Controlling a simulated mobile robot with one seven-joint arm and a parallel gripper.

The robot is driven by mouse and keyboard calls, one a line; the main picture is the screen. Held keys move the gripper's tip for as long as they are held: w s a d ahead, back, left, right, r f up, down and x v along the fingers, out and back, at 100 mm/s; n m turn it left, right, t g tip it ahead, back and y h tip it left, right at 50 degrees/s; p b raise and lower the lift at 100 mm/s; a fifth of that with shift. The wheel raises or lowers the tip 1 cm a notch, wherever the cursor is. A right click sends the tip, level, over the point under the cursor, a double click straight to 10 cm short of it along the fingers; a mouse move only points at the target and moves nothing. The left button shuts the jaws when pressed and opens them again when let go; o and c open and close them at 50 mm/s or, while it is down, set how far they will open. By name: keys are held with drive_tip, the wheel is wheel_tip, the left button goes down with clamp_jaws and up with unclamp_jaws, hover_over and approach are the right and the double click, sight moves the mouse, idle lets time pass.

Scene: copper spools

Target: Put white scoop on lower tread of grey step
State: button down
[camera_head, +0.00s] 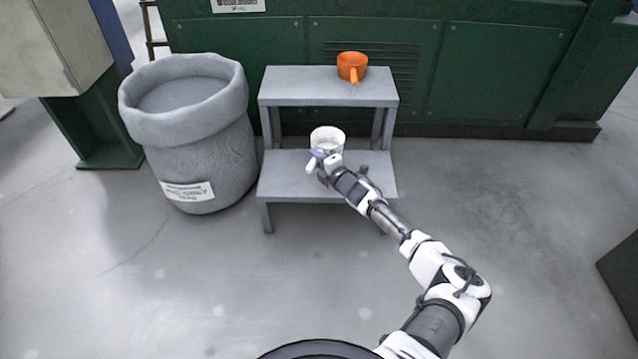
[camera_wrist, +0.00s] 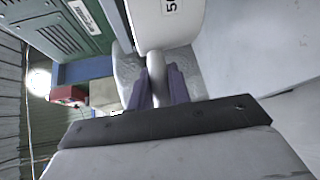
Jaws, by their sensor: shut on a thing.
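The grey step (camera_head: 283,184) has an upper and a lower tread. The white scoop (camera_head: 327,137) is at the lower tread, below the upper one, cup upright. Its handle points toward the front left. My gripper (camera_head: 318,159) is shut on the handle, reaching in from the front right. In the wrist view, the purple fingers of my gripper (camera_wrist: 157,82) close on both sides of the pale handle, and the scoop's cup (camera_wrist: 155,25) lies just beyond. Whether the cup's base touches the tread cannot be told.
An orange scoop (camera_head: 352,66) sits on the upper tread. A large grey sack-like bin (camera_head: 205,135) stands close to the step's left. A green machine cabinet (camera_head: 480,70) is behind.

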wheel_tip(320, 180, down, 9)
drive_tip(key=b, duration=0.2)
drive_tip(key=shift+r+b, duration=0.1)
drive_tip(key=shift+b, duration=0.2)
drive_tip(key=shift+f, duration=0.2)
drive_tip(key=c, duration=1.3)
unclamp_jaws()
drive_tip(key=shift+r, duration=0.1)
drive_tip(key=shift+r, duration=0.2)
drive_tip(key=p+v, duration=0.4)
drive_tip(key=v, duration=0.8)
drive_tip(key=shift+f, duration=0.2)
